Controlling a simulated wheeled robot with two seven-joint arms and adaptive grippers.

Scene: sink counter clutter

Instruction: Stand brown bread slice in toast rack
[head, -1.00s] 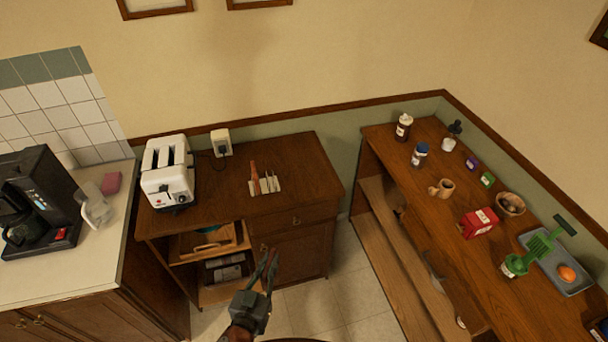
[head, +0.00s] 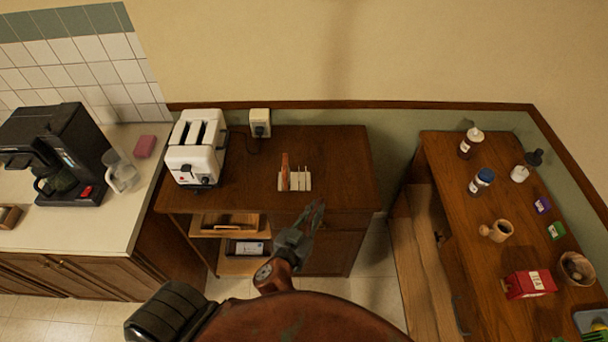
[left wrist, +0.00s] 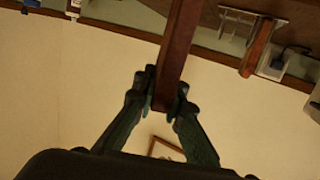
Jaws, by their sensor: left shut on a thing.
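My left gripper (head: 314,217) is shut on a brown bread slice (head: 319,209), in front of and to the right of the toast rack in the head view. In the left wrist view the held slice (left wrist: 180,45) shows edge-on as a long brown bar between the fingertips (left wrist: 163,105). The pale toast rack (head: 302,182) stands on the wooden cabinet top. Another reddish-brown slice (head: 284,168) stands upright at the rack's left end. Rack (left wrist: 238,27) and that slice (left wrist: 257,48) also show in the left wrist view. My right gripper is not in view.
A white toaster (head: 194,150) stands left of the rack, with a wall socket (head: 260,122) behind. The cabinet top (head: 345,155) right of the rack is clear.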

